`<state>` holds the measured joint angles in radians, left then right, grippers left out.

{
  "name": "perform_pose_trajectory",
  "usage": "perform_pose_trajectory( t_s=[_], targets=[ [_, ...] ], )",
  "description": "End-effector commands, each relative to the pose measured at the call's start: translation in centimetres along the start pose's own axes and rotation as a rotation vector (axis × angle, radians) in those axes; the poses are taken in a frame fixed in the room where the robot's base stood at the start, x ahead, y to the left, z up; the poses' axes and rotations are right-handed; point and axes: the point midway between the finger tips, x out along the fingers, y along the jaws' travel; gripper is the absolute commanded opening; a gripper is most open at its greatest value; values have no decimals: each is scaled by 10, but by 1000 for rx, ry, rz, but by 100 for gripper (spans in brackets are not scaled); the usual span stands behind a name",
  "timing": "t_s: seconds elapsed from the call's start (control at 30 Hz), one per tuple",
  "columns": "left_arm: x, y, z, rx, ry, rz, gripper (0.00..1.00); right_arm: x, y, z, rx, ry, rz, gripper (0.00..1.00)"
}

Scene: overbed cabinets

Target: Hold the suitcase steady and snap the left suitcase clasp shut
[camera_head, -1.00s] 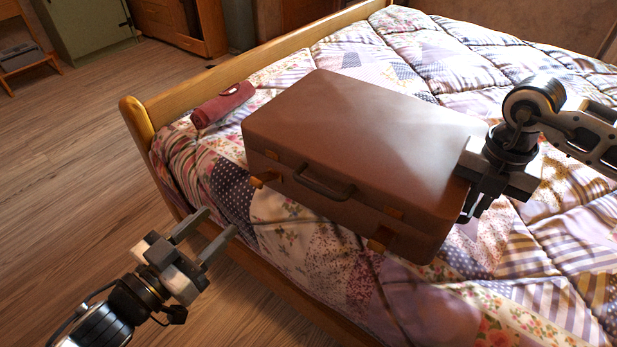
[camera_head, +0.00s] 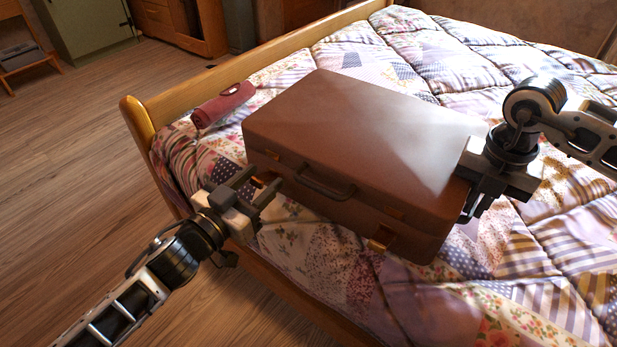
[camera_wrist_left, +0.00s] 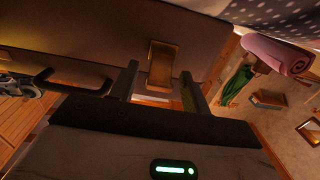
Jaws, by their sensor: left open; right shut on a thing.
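The brown suitcase (camera_head: 350,140) lies closed and flat on the bed. Its left clasp (camera_head: 262,180) is on the front face, left of the handle (camera_head: 326,185). The left wrist view shows this brass clasp (camera_wrist_left: 161,66) hanging out between my fingers. The right clasp (camera_head: 382,238) also sticks out from the front. My left gripper (camera_head: 262,182) is open around the left clasp, with no contact that I can make out; its fingers also show in the wrist view (camera_wrist_left: 160,85). My right gripper (camera_head: 468,190) is shut on the suitcase's right side.
A rolled red cloth (camera_head: 222,103) lies on the bed left of the suitcase. The wooden bed rail (camera_head: 290,300) runs below the suitcase front, near my left arm. The patchwork quilt (camera_head: 560,270) is clear at the right. Open floor (camera_head: 80,160) lies to the left.

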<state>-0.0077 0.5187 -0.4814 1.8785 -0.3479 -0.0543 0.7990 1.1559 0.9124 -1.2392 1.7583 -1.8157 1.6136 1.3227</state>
Motion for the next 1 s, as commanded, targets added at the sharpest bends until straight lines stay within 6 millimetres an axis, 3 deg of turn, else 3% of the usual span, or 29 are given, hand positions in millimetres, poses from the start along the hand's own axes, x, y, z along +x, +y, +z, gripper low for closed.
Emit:
perform_pose_trajectory(
  t_s=[0.17,0.33,0.63,1.0],
  targets=[
    [0,0,0,0,0,0,47,-2,1,1,0,-3,3,0],
    [0,0,0,0,0,0,3,-2,1,1,0,-3,4,0],
    [3,-1,-8,6,-53,5,3,-2,1,1,0,-4,4,0],
    [10,-1,-18,2,-352,-2,3,-2,1,1,-1,-3,4,0]
  ],
)
